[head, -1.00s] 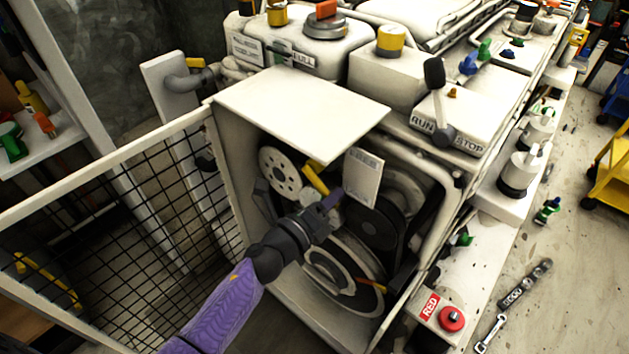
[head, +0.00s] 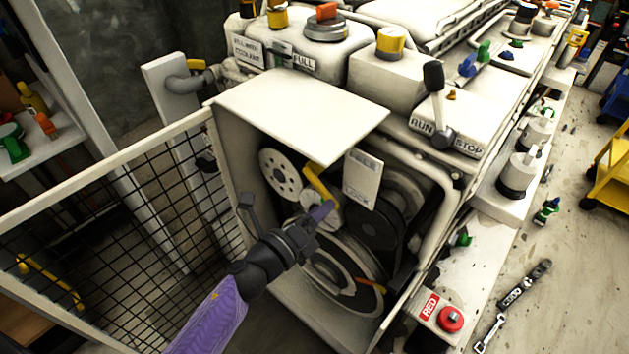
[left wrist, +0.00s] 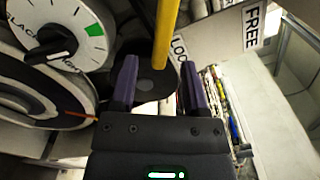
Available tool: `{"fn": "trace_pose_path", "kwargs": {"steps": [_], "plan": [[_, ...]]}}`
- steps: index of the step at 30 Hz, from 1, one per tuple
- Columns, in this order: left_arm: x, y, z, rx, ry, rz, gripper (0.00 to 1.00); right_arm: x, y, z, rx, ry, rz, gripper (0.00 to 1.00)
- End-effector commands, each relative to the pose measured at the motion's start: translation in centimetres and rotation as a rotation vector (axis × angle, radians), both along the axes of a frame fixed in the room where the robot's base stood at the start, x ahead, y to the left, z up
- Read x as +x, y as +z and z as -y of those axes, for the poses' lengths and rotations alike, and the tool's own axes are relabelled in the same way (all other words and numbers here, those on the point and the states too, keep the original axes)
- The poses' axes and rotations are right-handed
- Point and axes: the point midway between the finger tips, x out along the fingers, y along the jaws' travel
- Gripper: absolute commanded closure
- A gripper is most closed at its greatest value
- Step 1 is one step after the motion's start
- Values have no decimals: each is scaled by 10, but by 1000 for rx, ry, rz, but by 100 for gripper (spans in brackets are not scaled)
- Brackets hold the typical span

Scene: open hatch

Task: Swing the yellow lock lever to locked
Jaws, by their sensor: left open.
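The yellow lock lever (head: 318,183) hangs inside the open hatch, below the white top panel, slanting down to the right. A pale label plate (head: 362,179) is right of it; the lever's lower end points below and left of this plate. In the left wrist view the plate (left wrist: 222,40) shows FREE and part of LOCK. My left gripper (head: 322,212) is open, with its purple fingers at the lever's lower end. In the left wrist view the lever (left wrist: 166,35) reaches down toward the gap between the fingertips (left wrist: 158,70); contact cannot be told. My right gripper is out of view.
A white perforated disc (head: 281,172) is left of the lever, with dark pulleys (head: 375,222) and a large wheel (head: 335,275) below. The white panel (head: 300,110) overhangs the opening. A mesh door (head: 110,235) stands open at left. A RUN/STOP lever (head: 436,95) is above.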

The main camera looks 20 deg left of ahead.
Motion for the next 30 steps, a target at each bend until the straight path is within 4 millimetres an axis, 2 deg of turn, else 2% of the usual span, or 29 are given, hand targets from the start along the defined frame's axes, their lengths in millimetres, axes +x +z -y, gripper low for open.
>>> {"fn": "trace_pose_path", "kwargs": {"steps": [15, 28, 30], "plan": [[-50, 0, -18, 1, -1, 0, 41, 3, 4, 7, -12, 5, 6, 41], [-52, 0, -19, 1, 0, 0, 41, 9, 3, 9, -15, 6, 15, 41], [-53, -10, -21, -38, 16, -42, 41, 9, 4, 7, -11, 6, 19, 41]]}}
